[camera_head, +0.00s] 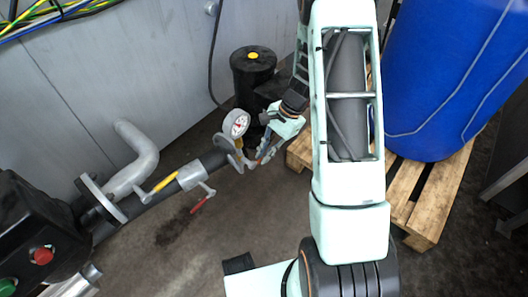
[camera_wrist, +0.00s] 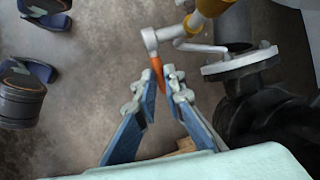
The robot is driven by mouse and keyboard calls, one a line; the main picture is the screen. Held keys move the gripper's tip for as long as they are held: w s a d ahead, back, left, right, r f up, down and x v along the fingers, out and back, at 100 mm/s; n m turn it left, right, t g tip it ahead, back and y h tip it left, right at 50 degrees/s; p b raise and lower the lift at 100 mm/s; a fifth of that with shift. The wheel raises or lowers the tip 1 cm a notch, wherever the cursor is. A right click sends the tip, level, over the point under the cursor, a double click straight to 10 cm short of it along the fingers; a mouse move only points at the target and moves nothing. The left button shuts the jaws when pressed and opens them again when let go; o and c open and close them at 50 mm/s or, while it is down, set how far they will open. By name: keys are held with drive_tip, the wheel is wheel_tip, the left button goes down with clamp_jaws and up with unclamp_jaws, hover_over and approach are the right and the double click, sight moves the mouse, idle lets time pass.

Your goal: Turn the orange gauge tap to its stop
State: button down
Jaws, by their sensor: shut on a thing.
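The orange gauge tap's handle (camera_wrist: 157,74) shows in the wrist view as a small tapered lever hanging from a grey round fitting (camera_wrist: 149,38). My gripper (camera_wrist: 162,88) has its two fingertips closed around this lever from both sides. In the head view my gripper (camera_head: 265,151) is beside the pipe's end flange, just right of and below the white dial gauge (camera_head: 236,124). The tap is mostly hidden there by the fingers, and its turn angle is hard to read.
A yellow lever (camera_head: 160,186) and a red lever (camera_head: 201,202) sit on the pipe to the left. A black cylinder with a yellow top (camera_head: 253,68) stands behind. A blue barrel (camera_head: 440,80) on a wooden pallet (camera_head: 432,205) is at right. The floor in front is mostly clear.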

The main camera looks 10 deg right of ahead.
idle(0.3)
drive_tip(key=c, duration=2)
unclamp_jaws()
drive_tip(key=v, duration=1.2)
drive_tip(key=shift+d, duration=0.1)
drive_tip(key=shift+c, duration=0.4)
